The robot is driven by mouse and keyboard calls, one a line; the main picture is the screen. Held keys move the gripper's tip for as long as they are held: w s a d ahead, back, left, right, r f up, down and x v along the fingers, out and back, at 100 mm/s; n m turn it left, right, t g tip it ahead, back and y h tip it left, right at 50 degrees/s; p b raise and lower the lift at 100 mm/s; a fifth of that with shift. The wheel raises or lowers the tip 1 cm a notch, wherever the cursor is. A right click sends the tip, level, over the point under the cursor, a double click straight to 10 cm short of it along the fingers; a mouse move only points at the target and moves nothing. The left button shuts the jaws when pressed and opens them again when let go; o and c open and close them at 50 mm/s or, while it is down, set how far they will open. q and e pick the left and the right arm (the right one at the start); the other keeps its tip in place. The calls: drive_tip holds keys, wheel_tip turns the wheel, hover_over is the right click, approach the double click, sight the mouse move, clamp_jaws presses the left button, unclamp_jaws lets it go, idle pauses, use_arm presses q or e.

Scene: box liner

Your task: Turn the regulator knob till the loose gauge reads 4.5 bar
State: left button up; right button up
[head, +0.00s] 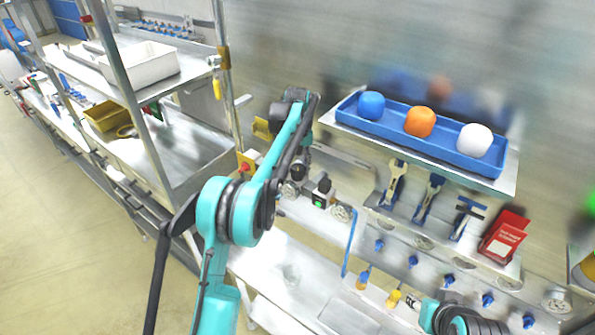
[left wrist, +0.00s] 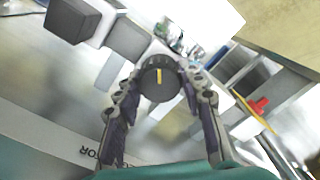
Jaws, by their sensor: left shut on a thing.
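The regulator knob (left wrist: 158,80) is round and black with a yellow mark pointing almost straight up in the left wrist view. My left gripper (left wrist: 162,74) has one finger on each side of the knob and is shut on it. In the head view my left arm (head: 275,165) reaches up to the bench's back panel, and its links hide the knob. I cannot tell which dial is the loose gauge, and no reading is legible. Small round dials (head: 343,213) sit on the bench panel. My right gripper is out of view; only part of my right arm shows at bottom right.
A blue tray (head: 350,112) with blue, orange and white rounded pieces stands on the upper shelf. Wrenches (head: 394,184) hang below it, beside a red box (head: 503,236). A red button (head: 246,166) is close to my left arm. A metal rack (head: 140,120) stands at left.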

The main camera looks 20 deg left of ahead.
sight(298, 166)
use_arm(q)
drive_tip(key=n+b, duration=0.1)
drive_tip(key=n, duration=0.4)
drive_tip(key=shift+n, duration=0.3)
drive_tip(key=shift+n+b, duration=0.35)
drive_tip(key=shift+n, duration=1.85)
drive_tip(key=o, duration=1.2)
drive_tip(key=shift+c, duration=0.2)
drive_tip(key=shift+r, duration=3.75)
